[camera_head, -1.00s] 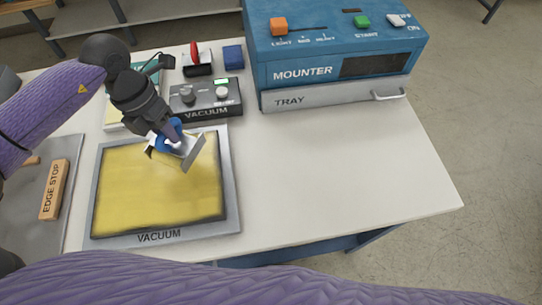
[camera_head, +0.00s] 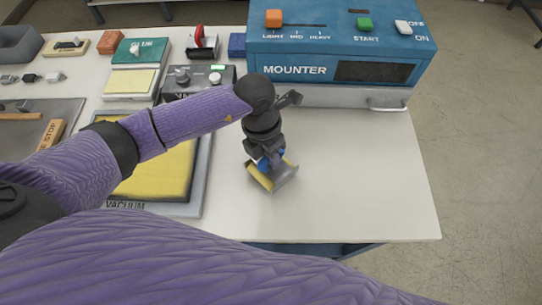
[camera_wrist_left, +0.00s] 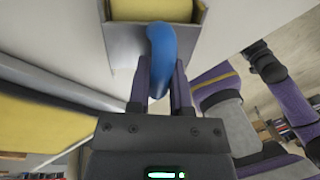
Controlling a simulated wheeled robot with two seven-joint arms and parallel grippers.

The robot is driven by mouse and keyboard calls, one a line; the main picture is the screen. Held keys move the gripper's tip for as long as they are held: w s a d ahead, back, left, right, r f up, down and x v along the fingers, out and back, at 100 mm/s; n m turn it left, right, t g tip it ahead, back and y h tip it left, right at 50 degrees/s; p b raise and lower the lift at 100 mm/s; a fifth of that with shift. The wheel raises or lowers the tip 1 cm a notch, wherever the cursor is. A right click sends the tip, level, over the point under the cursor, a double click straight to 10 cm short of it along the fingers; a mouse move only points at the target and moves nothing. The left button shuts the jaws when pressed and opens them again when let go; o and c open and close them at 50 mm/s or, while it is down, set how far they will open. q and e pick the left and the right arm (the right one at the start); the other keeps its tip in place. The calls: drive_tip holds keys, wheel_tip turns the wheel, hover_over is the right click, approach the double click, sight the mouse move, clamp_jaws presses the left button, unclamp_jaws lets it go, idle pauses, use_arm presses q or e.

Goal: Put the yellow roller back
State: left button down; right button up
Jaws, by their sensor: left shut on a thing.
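My left gripper (camera_head: 270,160) is shut on the blue handle (camera_wrist_left: 162,50) of a grey metal tool with a yellow part. The tool (camera_head: 284,178) is tilted over the white table, right of the vacuum plate; I cannot tell whether it touches the table. In the left wrist view the blue handle sits between both fingers, and the yellow part (camera_wrist_left: 155,9) lies inside the grey frame, cut off by the top edge. I cannot make out the roller's round shape. My right gripper is not seen.
The vacuum plate (camera_head: 209,160) has a yellow bed left of the tool. Behind stand the blue mounter (camera_head: 340,45), its tray (camera_head: 320,97), a vacuum control box (camera_head: 222,92), and a red item on a black stand (camera_head: 203,45). The table front right is clear.

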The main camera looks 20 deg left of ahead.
use_arm(q)
drive_tip(key=shift+f, duration=0.25)
drive_tip(key=shift+f, duration=0.2)
drive_tip(key=c, duration=0.5)
unclamp_jaws()
drive_tip(key=shift+r, duration=0.1)
drive_tip(key=shift+c, duration=0.2)
drive_tip(key=shift+r, duration=0.35)
wheel_tip(320, 180, up, 11)
drive_tip(key=w+a+p, duration=0.1)
drive_tip(key=a+p, duration=0.1)
drive_tip(key=shift+r, duration=0.15)
drive_tip(key=shift+w, duration=0.1)
